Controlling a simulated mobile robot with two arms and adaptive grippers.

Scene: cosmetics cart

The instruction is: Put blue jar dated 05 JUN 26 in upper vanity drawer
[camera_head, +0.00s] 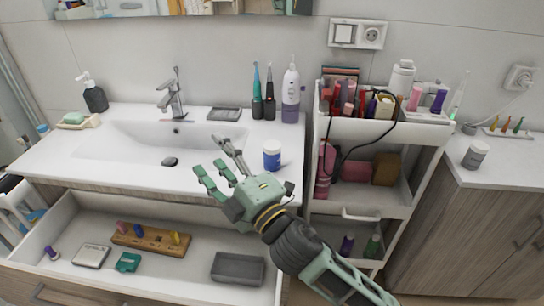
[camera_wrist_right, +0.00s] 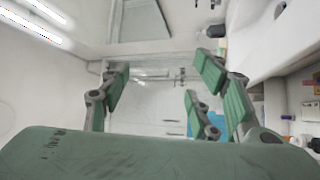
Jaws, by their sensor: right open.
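A small jar with a blue label and white lid (camera_head: 271,158) stands upright on the white vanity top (camera_head: 60,158), right of the basin near the front edge. Its date is too small to read. The upper vanity drawer (camera_head: 203,215) is pulled out below the basin. My right gripper (camera_head: 215,166) is open and empty, its fingers over the vanity's front edge, left of the jar and apart from it. Its spread fingers also show in the right wrist view (camera_wrist_right: 158,92), with nothing between them. My left gripper is out of view.
The drawer holds a wooden board (camera_head: 150,239), a grey tray (camera_head: 238,268) and small boxes, with bare floor between them. A crowded white cart (camera_head: 375,130) stands to the right. Another jar (camera_head: 474,156) sits on the right counter. Bottles and toothbrushes stand behind the blue jar.

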